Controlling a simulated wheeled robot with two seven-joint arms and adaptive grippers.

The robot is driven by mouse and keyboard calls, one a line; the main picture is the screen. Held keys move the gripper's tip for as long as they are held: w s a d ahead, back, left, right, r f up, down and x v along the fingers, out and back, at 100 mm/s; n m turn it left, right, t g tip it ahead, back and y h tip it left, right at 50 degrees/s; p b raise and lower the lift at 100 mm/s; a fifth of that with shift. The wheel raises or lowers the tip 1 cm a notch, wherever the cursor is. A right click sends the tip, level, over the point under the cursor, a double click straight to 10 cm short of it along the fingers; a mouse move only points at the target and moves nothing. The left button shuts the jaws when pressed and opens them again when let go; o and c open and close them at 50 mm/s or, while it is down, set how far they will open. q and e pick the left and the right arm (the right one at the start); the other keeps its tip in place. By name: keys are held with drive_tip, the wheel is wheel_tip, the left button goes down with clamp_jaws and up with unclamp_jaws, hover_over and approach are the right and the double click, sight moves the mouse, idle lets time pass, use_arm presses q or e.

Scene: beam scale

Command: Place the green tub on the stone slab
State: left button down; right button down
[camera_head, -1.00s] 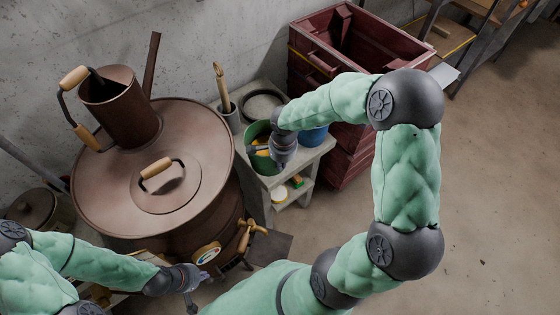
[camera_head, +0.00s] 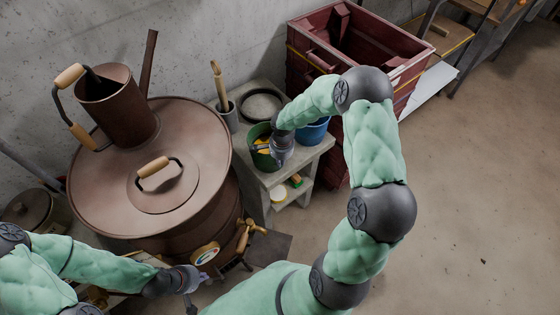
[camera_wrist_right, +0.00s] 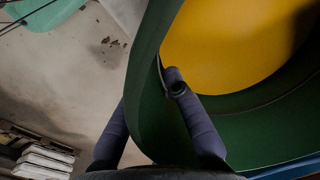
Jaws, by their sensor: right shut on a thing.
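The green tub (camera_head: 256,139) is at the top of a grey stone stand, beside the brown boiler, with something yellow inside it. My right gripper (camera_head: 268,147) is shut on the tub's wall. In the right wrist view one finger is inside the green wall (camera_wrist_right: 150,95) and the other is outside. The stone slab (camera_head: 302,158) appears to be the stand's pale top. The tub's base is hidden, so I cannot tell whether it touches the slab. My left gripper (camera_head: 200,287) is empty by the boiler's foot, its fingers apart.
A blue tub (camera_head: 312,133) stands close right of the green one. A round grey pan (camera_head: 261,106) and a grey cup with a wooden-handled tool (camera_head: 227,112) are behind. The dark red crate (camera_head: 350,60) stands beyond. A lower shelf holds small items.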

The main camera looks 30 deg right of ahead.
drive_tip(key=shift+f, duration=0.15)
drive_tip(key=c, duration=1.4)
unclamp_jaws()
drive_tip(key=shift+r, duration=0.5)
drive_tip(key=r, duration=0.3)
drive_tip(key=r+p, duration=0.1)
drive_tip(key=r, duration=0.3)
drive_tip(key=s+r, duration=0.1)
drive_tip(key=r, duration=0.3)
drive_tip(key=shift+r+p, duration=0.15)
drive_tip(key=shift+p, duration=0.25)
